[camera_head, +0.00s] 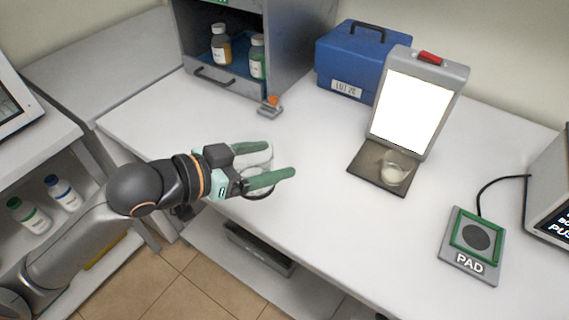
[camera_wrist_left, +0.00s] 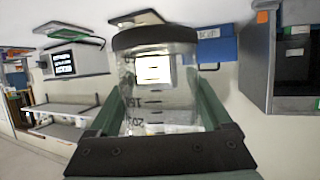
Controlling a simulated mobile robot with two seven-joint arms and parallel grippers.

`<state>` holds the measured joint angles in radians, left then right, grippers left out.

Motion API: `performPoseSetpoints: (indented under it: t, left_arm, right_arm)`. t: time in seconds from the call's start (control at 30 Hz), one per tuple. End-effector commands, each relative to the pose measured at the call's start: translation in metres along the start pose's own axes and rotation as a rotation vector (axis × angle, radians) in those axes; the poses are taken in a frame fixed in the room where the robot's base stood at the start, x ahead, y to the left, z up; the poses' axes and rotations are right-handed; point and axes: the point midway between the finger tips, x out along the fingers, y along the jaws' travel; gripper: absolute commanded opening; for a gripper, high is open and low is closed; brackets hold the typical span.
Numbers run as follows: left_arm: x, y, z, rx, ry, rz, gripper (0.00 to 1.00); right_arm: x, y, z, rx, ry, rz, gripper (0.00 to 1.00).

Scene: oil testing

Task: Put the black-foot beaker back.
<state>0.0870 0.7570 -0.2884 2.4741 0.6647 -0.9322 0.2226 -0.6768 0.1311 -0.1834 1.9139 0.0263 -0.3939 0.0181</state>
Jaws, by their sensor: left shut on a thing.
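My left gripper (camera_head: 281,160) has its green fingers shut on a clear glass beaker (camera_head: 257,160), near the front edge of the white bench. In the left wrist view the beaker (camera_wrist_left: 160,90) stands between the fingers, with printed marks on its wall and a wide black foot (camera_wrist_left: 155,37) at the picture's top. The wrist picture appears upside down. Whether the foot touches the bench cannot be told. Another small beaker with pale contents (camera_head: 394,170) stands on a dark plate (camera_head: 362,177) before a lit white panel (camera_head: 403,110). My right gripper is not in view.
A grey cabinet (camera_head: 300,55) with brown and green-labelled bottles stands at the back, beside a small orange-topped fitting (camera_head: 271,104) and a blue case (camera_head: 335,70). A framed pad (camera_head: 473,267) and its cabled device (camera_head: 550,195) are right. The bench's middle is clear.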

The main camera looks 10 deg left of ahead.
Motion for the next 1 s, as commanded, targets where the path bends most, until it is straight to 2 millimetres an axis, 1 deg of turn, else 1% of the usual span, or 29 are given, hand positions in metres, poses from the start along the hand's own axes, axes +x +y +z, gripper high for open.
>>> performPoseSetpoints:
  t: [0.13, 0.27, 0.67, 0.7, 0.8, 0.9, 1.0]
  left_arm:
    - [0.002, 0.001, -0.003, -0.004, 0.000, -0.011, 0.17]
    - [0.013, -0.009, -0.002, -0.008, -0.001, -0.014, 0.17]
    - [0.076, -0.066, 0.010, -0.010, -0.001, -0.015, 0.17]
    - [0.083, -0.070, 0.018, -0.011, -0.002, -0.013, 0.17]
    - [0.099, -0.080, 0.031, -0.011, -0.003, -0.013, 0.17]
    - [0.111, -0.088, 0.040, -0.009, -0.001, -0.013, 0.17]
    - [0.118, -0.093, 0.046, -0.008, -0.001, -0.012, 0.17]
  right_arm:
    - [0.001, 0.000, 0.001, 0.000, 0.000, 0.000, 0.00]
    - [0.001, 0.000, 0.001, 0.000, 0.000, 0.000, 0.00]
    - [0.000, -0.001, 0.000, 0.000, -0.001, -0.001, 0.00]
    - [0.001, -0.001, 0.002, 0.000, -0.001, -0.001, 0.00]
    - [0.002, -0.001, 0.003, 0.000, -0.002, -0.001, 0.00]
    - [0.003, -0.001, 0.004, 0.000, -0.002, -0.001, 0.00]
    - [0.004, 0.000, 0.005, 0.000, -0.002, -0.001, 0.00]
